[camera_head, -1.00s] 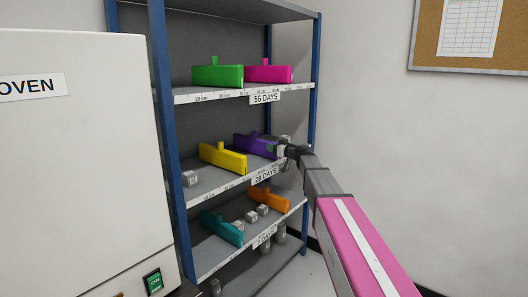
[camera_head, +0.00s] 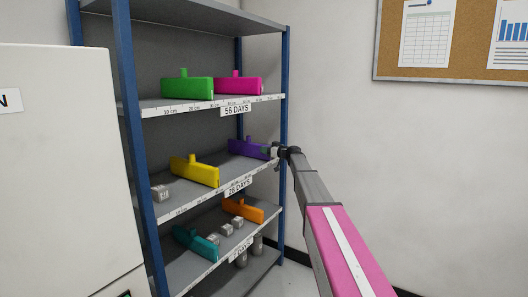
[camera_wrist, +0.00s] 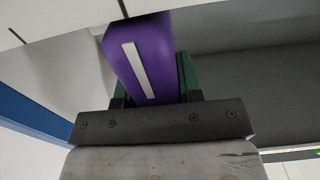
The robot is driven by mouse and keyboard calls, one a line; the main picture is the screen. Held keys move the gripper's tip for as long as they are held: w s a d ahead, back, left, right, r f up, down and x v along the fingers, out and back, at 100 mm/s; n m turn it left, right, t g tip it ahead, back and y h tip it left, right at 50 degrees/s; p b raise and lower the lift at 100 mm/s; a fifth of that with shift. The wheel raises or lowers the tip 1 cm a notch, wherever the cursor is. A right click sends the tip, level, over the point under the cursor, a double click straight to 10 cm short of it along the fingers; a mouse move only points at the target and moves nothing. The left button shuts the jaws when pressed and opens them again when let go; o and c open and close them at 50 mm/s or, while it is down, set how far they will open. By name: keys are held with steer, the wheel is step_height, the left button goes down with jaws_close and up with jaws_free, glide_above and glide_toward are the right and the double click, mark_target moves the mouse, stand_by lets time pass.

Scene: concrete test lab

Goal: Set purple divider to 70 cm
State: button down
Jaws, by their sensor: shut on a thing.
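The purple divider (camera_head: 249,149) stands on the middle shelf (camera_head: 178,200), the one labelled 28 DAYS, toward its right end. My gripper (camera_head: 270,152) reaches in from the right and is shut on the front end of the purple divider. In the wrist view the purple divider (camera_wrist: 145,62), with a pale strip on its face, sits between the two green-lined fingers (camera_wrist: 156,80). A ruler scale runs along the shelf's front edge, but its figures near the divider are too small to read.
A yellow divider (camera_head: 196,171) and a grey cube (camera_head: 159,193) share the middle shelf to the left. Green (camera_head: 187,87) and pink (camera_head: 238,86) dividers stand above; orange (camera_head: 243,210) and teal (camera_head: 195,243) below. A blue upright (camera_head: 284,110) is close to my gripper. The oven (camera_head: 65,180) stands left.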

steer(key=c, duration=0.8)
jaws_free()
steer(key=shift+o, duration=0.2)
steer(key=shift+s+d, duration=0.1)
steer(key=v, duration=1)
steer(key=shift+s+d, duration=0.2)
steer(key=shift+d, duration=0.05)
